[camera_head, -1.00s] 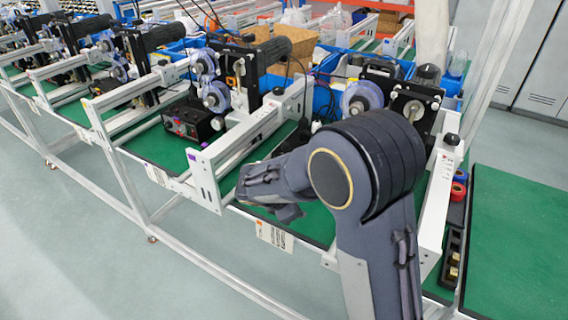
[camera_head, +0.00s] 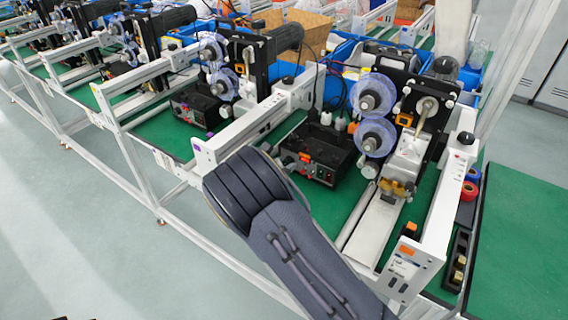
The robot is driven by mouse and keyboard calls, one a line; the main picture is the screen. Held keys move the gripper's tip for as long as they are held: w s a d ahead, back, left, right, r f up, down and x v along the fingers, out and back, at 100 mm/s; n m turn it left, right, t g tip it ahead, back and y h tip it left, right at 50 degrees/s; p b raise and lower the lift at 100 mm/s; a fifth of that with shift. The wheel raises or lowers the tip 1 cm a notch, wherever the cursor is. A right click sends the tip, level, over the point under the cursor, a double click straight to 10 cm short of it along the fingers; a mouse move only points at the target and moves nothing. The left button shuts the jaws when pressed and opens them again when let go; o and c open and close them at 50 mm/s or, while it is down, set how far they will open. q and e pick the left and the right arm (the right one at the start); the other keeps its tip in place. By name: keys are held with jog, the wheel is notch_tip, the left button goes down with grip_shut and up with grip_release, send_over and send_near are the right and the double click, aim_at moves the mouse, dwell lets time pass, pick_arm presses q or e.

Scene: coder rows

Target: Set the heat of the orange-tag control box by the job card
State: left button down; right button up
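The orange-tag control box (camera_head: 318,158) is a black box on the green bench, right of centre. A small orange tag (camera_head: 305,157) sits on its front edge, with knobs and small lit or coloured parts on the front panel. The knob setting is too small to read. A white card with an orange patch (camera_head: 402,266) is at the front end of the right rail; its print is unreadable. My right arm crosses the lower middle, its round joint left of and in front of the box. The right fingers are hidden. My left gripper is not seen.
White rails (camera_head: 260,120) flank the box's bay. Clear-blue rollers (camera_head: 374,115) and a metal mechanism (camera_head: 405,160) stand right of the box. Another black control box (camera_head: 198,105) is in the bay to the left. A bare green surface (camera_head: 520,230) lies at far right.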

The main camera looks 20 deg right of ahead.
jog(key=shift+w+d, duration=0.15)
jog(key=shift+c, duration=0.4)
jog(key=c, duration=0.6)
jog(key=shift+f+b, duration=0.25)
jog(key=shift+b, duration=0.4)
jog(key=m+t+b, duration=0.1)
jog(key=b, duration=0.3)
jog(key=m+y+b, duration=0.1)
jog(key=m+b, duration=0.1)
jog(key=b, duration=0.3)
jog(key=m+t+b, duration=0.1)
jog(key=b, duration=0.4)
jog(key=shift+s+d+f+t, duration=0.15)
jog(key=shift+s+t, duration=0.1)
jog(key=shift+t, duration=0.05)
jog(key=shift+r+m+y+b, duration=0.2)
jog(key=shift+m+y+b, duration=0.15)
jog(key=shift+b, duration=0.35)
jog(key=shift+t, duration=0.3)
jog(key=o, duration=0.7)
